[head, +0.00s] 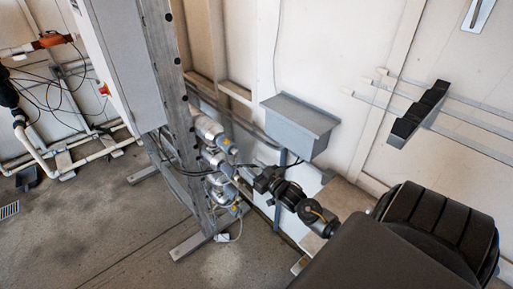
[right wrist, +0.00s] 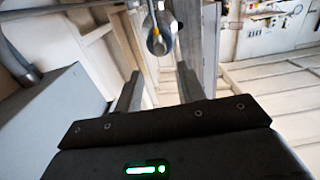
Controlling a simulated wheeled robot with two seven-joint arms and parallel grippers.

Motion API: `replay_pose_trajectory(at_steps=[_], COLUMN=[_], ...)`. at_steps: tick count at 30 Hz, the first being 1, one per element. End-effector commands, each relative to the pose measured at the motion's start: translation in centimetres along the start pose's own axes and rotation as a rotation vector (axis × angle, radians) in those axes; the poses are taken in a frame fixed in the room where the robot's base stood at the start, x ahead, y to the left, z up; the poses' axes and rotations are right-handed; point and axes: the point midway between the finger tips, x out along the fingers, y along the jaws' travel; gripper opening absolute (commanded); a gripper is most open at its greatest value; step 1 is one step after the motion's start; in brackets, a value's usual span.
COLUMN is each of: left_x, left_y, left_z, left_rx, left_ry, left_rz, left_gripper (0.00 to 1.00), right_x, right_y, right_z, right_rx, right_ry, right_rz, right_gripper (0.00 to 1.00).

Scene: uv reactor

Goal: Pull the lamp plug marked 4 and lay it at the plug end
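Several silver cylinder ends (head: 207,128) with small yellow parts are stacked beside the upright steel post in the head view. I cannot read a number 4 on any of them, or tell the marked plug apart. My right gripper (head: 250,177) is close to the lower cylinders; its fingers are small and partly lost among them. In the right wrist view, my right gripper's two fingers (right wrist: 158,92) are apart, with nothing visible between them. A round silver end (right wrist: 160,43) with a yellow strand shows beyond the fingertips, higher in the picture. My left gripper is not in view.
A grey lidded box (head: 299,125) hangs on the wall behind my right arm. A tall cabinet (head: 125,65) stands left of the post (head: 180,100). A small white piece (head: 224,238) with a cord lies low by the post's foot. Floor at left front is clear.

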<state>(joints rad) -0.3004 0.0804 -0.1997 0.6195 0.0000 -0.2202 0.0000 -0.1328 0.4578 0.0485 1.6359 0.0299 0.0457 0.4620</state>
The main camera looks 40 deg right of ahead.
Motion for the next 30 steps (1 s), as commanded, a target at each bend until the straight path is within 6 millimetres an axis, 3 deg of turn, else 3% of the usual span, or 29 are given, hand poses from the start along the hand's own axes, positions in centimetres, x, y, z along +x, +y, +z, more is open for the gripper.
replay_pose_trajectory(at_steps=[10,18,30], left_x=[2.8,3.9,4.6], left_y=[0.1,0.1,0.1], left_z=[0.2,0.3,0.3], left_rx=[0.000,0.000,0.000], left_ry=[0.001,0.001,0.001], left_rz=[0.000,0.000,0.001], left_gripper=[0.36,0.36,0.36], right_x=[4.4,7.6,9.7], right_y=[0.0,0.0,0.0], right_z=[0.3,0.2,0.1], right_rx=[-0.001,0.000,-0.001], right_ry=[0.003,0.001,-0.001], right_rz=[0.000,0.001,0.001], right_gripper=[0.40,0.40,0.40])
